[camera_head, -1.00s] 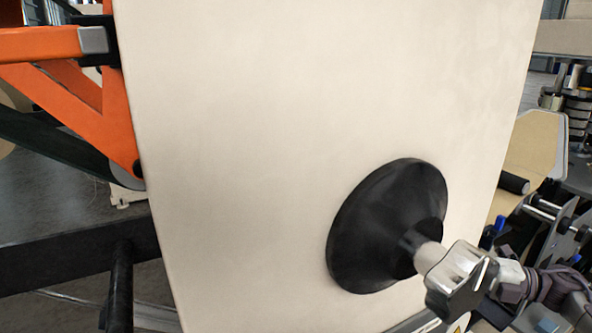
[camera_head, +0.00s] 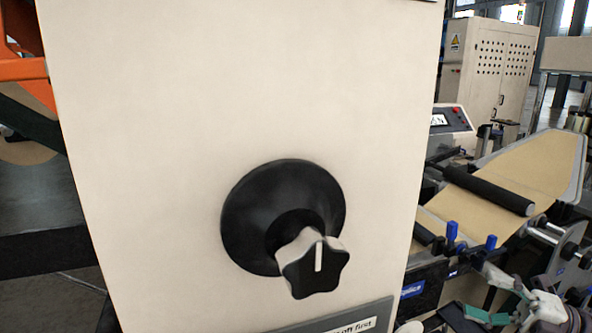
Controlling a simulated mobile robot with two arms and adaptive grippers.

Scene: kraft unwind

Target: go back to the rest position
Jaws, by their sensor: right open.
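My right gripper (camera_head: 468,313) is low at the right edge of the head view, partly cut off by the bottom edge. Its green-padded fingers are apart, with nothing seen between them. It is to the right of the black star-shaped knob (camera_head: 306,272) and clear of it. The knob sits on a round black base (camera_head: 265,215) on the cream panel (camera_head: 220,90), and its white line points about straight up. My left gripper is not in view.
A machine with a brown paper web (camera_head: 530,165), a dark roller (camera_head: 490,190) and blue clamps (camera_head: 452,232) stands right of the panel. Orange framework (camera_head: 22,68) is at the left.

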